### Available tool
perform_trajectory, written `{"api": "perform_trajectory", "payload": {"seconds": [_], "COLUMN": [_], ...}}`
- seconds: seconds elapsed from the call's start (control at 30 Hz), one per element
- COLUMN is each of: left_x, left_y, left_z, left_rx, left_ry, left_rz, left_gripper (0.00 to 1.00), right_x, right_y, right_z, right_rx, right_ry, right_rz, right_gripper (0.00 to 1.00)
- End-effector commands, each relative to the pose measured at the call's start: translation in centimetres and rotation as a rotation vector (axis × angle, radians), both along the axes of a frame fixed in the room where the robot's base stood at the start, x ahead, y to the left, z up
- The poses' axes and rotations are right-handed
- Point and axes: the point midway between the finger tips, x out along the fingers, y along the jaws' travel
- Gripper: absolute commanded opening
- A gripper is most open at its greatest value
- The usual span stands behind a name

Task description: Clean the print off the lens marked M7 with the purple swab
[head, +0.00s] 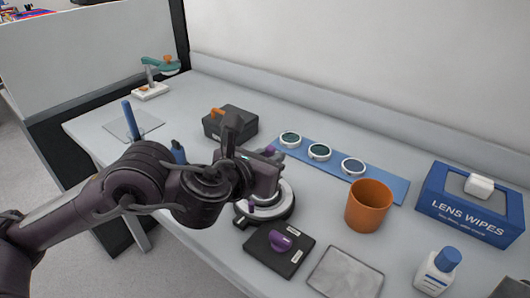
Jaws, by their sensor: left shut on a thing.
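My left gripper (262,180) is over the round white-and-grey stand (285,203) and is shut on a thin purple thing, which looks like the purple swab (251,208). Purple shows above and below the jaws; the rest of it is hidden by the gripper. Whether its lower end touches the stand I cannot tell. Three round lenses in white rings, a left one (290,139), a middle one (319,151) and a right one (353,166), sit on a blue strip (387,184). No M7 mark or print is readable. My right gripper is out of view.
A black block with a purple knob-like piece (281,240) lies in front of the stand. An orange cup (368,207), a grey cloth (345,273), a white bottle (437,272) and a blue lens wipes box (468,205) stand to the right. A dark case (230,123) is behind my gripper.

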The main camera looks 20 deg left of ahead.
Motion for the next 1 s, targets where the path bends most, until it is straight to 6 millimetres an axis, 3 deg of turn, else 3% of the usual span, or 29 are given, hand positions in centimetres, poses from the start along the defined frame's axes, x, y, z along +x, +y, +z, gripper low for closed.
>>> {"api": "perform_trajectory", "payload": {"seconds": [0.03,1.0], "left_x": [-0.4,-2.4], "left_y": [-0.3,-0.9], "left_z": [-1.3,-0.6], "left_rx": [0.004,0.004], "left_ry": [0.023,0.021], "left_rz": [-0.012,-0.011], "left_gripper": [0.0,0.0], "right_x": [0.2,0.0], "right_y": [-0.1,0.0], "right_z": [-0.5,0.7], "right_rx": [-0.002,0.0], "right_ry": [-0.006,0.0], "right_rz": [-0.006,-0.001], "right_gripper": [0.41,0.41]}}
